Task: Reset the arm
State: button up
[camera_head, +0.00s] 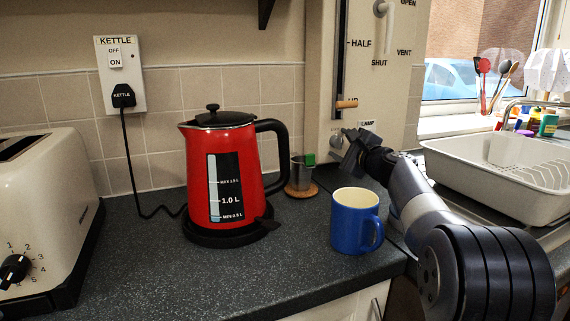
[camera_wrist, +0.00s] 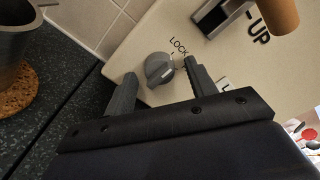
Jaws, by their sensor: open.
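My arm reaches in from the lower right in the head view, and my gripper (camera_head: 347,145) is at the lower part of the cream panel (camera_head: 366,82). In the wrist view my gripper (camera_wrist: 160,70) is open, with one finger on each side of a grey round knob (camera_wrist: 159,69) under the word LOCK. The knob also shows in part in the head view (camera_head: 336,142). Nothing is held. I cannot tell whether the fingers touch the knob.
A blue mug (camera_head: 352,222) stands close left of my arm. A red kettle (camera_head: 222,172), a metal cup (camera_head: 301,172) on a cork coaster and a toaster (camera_head: 50,200) are farther left. A white dish rack (camera_head: 500,180) is right. A wooden handle (camera_wrist: 279,14) juts from the panel.

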jog(key=shift+f, duration=0.1)
dwell(0.5)
jog(key=v, duration=1.1)
jog(key=x, duration=1.1)
jog(key=shift+w+r+p, duration=0.15)
jog(key=shift+r+p, duration=0.15)
jog(key=shift+p, duration=0.25)
jog(key=shift+m+p, duration=0.9)
jog(key=shift+m, duration=0.2)
jog(key=m+p, duration=0.3)
jog(key=p, duration=0.1)
jog(key=shift+m, duration=0.4)
jog(key=m+p, duration=0.6)
jog(key=p, duration=0.2)
jog(key=shift+a, duration=0.1)
jog(key=b+v, duration=0.1)
jog(key=v, duration=0.8)
jog(key=shift+f, duration=0.25)
